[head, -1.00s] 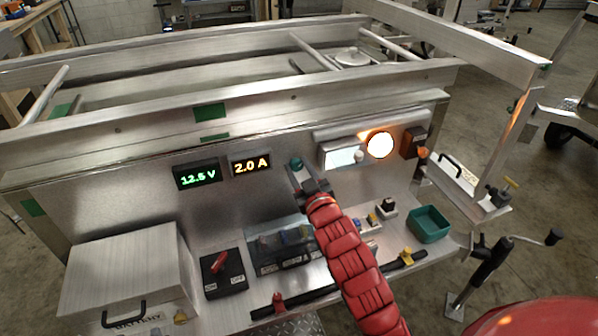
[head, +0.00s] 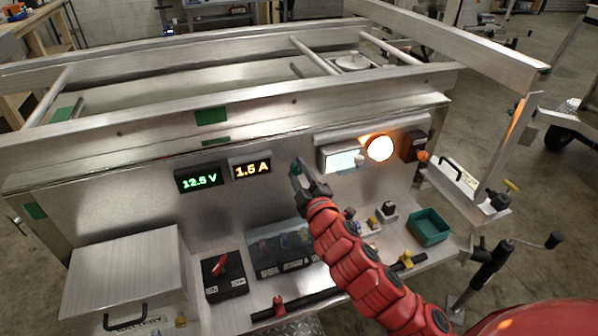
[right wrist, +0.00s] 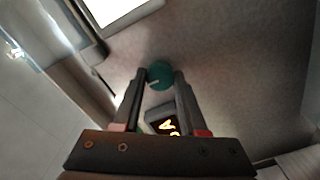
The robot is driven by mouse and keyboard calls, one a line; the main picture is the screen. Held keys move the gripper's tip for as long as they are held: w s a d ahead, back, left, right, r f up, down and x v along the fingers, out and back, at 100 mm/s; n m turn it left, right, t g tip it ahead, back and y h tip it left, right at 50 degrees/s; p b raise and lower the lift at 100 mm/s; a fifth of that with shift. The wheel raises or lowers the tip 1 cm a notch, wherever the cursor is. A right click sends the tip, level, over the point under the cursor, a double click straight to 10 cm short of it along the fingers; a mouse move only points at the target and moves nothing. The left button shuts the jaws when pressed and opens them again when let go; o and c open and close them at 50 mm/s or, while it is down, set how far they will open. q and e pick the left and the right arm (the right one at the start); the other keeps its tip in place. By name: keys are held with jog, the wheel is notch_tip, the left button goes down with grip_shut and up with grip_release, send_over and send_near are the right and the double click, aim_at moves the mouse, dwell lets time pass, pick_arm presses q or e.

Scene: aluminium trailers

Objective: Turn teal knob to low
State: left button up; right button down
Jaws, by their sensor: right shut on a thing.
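The teal knob (right wrist: 160,75) sits on the aluminium panel and shows between my right gripper's fingertips in the right wrist view, with a pale pointer mark on its face. In the head view the knob (head: 296,170) is mostly hidden by the fingers. My right gripper (head: 299,172) is shut on the knob, reaching up to it from the lower right. The amber display (head: 251,169) left of the knob reads 1.5 A. The green display (head: 199,178) reads 12.5 V. My left gripper is not in view.
A lit round lamp (head: 380,148) and a white lit panel (head: 343,160) are right of the knob. Below are a red-lever switch box (head: 224,277), a clear-covered box (head: 283,252), a teal tray (head: 429,227) and a black bar (head: 335,288) along the front.

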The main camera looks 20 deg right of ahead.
jog(key=shift+f, duration=0.1)
dwell(0.3)
jog(key=shift+c, duration=2.3)
grip_release()
jog(key=s, duration=0.2)
jog(key=shift+s+d, duration=0.1)
jog(key=shift+s, duration=0.2)
jog(key=s+p, duration=1.1)
jog(key=s, duration=0.3)
jog(key=shift+s+d+p, duration=0.2)
jog(key=shift+s+p, duration=0.15)
jog(key=shift+s, duration=0.05)
